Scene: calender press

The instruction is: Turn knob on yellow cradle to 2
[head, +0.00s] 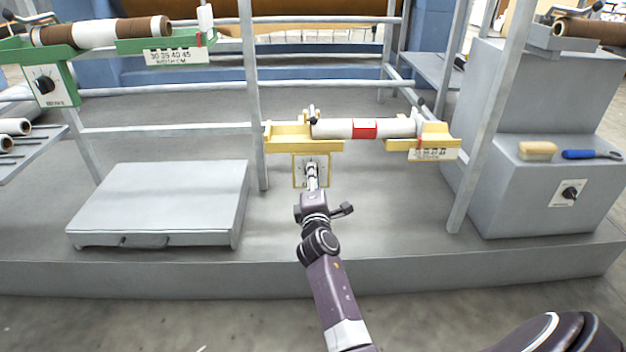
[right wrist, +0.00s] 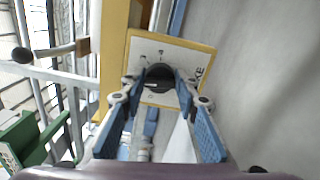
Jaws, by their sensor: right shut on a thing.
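The yellow cradle (head: 300,134) stands in the middle of the head view and holds a white roll with a red band (head: 364,129). Below its left end hangs a white dial plate with a yellow rim (head: 298,170); the plate also shows in the right wrist view (right wrist: 185,52). My right gripper (head: 312,172) is at the plate. In the right wrist view, its blue fingers (right wrist: 160,82) are shut on the black knob (right wrist: 159,74), one on each side. The numbers on the dial are too small to read. My left gripper is not in view.
A green cradle (head: 58,53) with its own dial (head: 45,84) is at the upper left. A low grey box (head: 160,203) lies left of my arm. A grey block with another knob (head: 570,193), a brush (head: 537,150) and a blue-handled tool (head: 590,154) stands right. Grey uprights (head: 253,100) flank the yellow cradle.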

